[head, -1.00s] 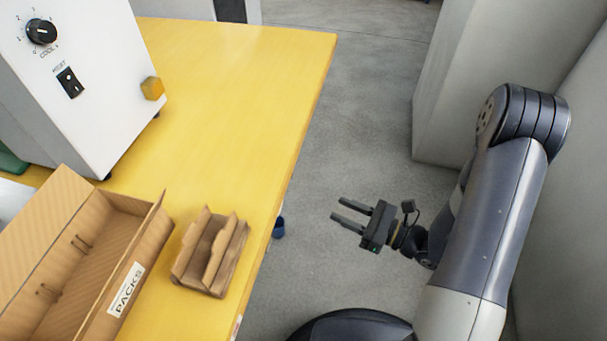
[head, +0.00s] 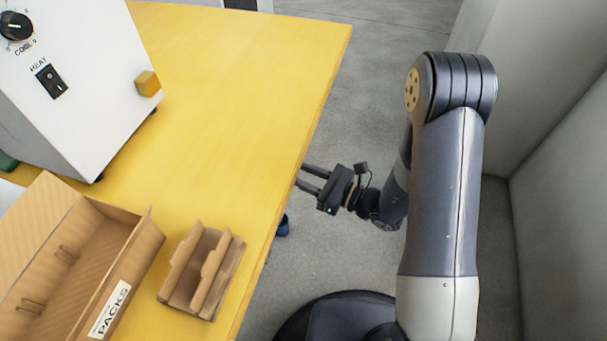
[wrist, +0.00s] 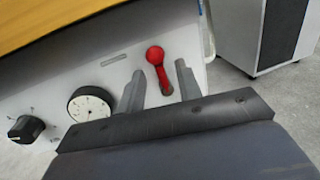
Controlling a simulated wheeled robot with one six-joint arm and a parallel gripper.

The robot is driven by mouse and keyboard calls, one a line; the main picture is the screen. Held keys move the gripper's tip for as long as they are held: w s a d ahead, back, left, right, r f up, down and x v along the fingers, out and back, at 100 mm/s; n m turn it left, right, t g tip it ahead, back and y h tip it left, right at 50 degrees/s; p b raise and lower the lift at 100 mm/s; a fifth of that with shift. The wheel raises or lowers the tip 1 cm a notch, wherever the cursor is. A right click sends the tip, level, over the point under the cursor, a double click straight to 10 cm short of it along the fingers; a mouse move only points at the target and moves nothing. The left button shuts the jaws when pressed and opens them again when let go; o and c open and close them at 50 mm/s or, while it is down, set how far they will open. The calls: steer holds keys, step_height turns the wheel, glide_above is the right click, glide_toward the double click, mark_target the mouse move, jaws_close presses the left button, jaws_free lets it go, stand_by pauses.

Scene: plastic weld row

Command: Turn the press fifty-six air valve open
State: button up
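A red lever handle (wrist: 156,57), which looks like the air valve, is on a white panel below the yellow table top in the wrist view. Its ball end is up and its stem runs down between my fingers in the picture. My gripper (wrist: 160,88) is open, its two fingers apart on either side of the stem; I cannot tell whether they touch it. In the head view my gripper (head: 309,178) is beside the table's right edge, its fingertips close to the edge. The valve is hidden in the head view.
The panel also carries a round gauge (wrist: 90,104) and a black knob (wrist: 26,128). On the yellow table (head: 225,90) are a white machine (head: 75,110), a cardboard box marked PACKS (head: 130,300) and a small cardboard holder (head: 235,262). Grey floor lies right of the table.

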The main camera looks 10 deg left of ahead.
steer(key=shift+w+a, duration=0.1)
steer(key=shift+a, duration=0.2)
steer(key=shift+c, duration=0.2)
jaws_close()
